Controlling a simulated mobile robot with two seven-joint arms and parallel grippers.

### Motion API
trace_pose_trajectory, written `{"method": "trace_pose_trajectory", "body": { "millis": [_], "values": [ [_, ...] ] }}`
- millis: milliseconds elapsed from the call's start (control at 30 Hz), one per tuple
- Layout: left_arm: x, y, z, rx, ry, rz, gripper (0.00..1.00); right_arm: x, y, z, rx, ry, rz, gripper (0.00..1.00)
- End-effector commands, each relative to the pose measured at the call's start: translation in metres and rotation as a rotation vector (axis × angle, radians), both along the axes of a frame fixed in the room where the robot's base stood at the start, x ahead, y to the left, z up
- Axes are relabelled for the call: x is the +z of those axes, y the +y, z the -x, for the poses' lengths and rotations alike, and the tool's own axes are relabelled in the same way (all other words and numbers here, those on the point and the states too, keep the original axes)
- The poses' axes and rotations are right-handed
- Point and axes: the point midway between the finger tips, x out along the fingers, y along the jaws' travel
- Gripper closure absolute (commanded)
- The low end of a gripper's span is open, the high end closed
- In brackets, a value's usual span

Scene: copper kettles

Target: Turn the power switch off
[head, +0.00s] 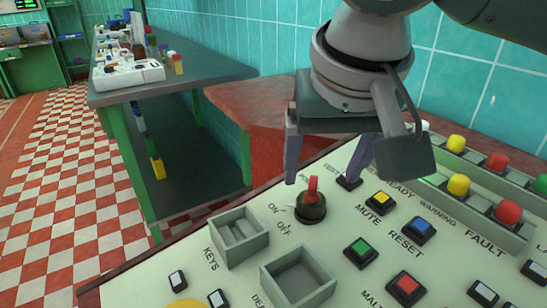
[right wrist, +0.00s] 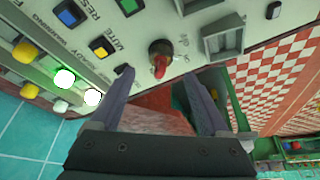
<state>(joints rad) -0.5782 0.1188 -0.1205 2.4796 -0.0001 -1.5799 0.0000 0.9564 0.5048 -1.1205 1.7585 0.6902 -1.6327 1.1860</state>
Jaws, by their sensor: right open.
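The power switch (head: 311,207) is a dark round knob with a red handle on the pale control panel (head: 340,228). ON and OFF are printed beside its left and lower left. The red handle stands up; I cannot tell surely which label it is set to. My right gripper (head: 321,180) is open and empty, pointing down, with its fingers above and around the switch's sides, apparently not touching it. In the right wrist view the switch (right wrist: 160,54) shows just beyond and between the fingertips (right wrist: 156,76). My left gripper is out of view.
Yellow MUTE (head: 379,198), blue RESET (head: 419,229), green (head: 361,251) and red (head: 406,287) buttons lie right of the switch. Two grey trays (head: 239,236) stand below left. Coloured lamps (head: 458,185) line the right. A bench (head: 180,80) stands behind left.

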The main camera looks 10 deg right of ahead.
Motion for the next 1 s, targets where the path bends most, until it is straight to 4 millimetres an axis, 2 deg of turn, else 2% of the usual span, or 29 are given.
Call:
{"method": "trace_pose_trajectory", "body": {
  "millis": [100,300,467,733,1000],
  "values": [
    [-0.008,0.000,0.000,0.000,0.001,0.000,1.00,-0.025,-0.002,-0.009,-0.003,0.003,0.001,0.21],
    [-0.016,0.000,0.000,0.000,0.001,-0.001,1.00,-0.055,-0.003,-0.021,-0.001,0.002,-0.002,0.21],
    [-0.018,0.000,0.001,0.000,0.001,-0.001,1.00,-0.065,-0.003,-0.026,-0.001,0.000,-0.004,0.21],
    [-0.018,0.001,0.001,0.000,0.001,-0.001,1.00,-0.066,-0.003,-0.027,0.001,0.000,-0.004,0.21],
    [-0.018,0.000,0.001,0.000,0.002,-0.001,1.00,-0.066,-0.003,-0.027,0.001,0.000,-0.004,0.50]
  ]
}}
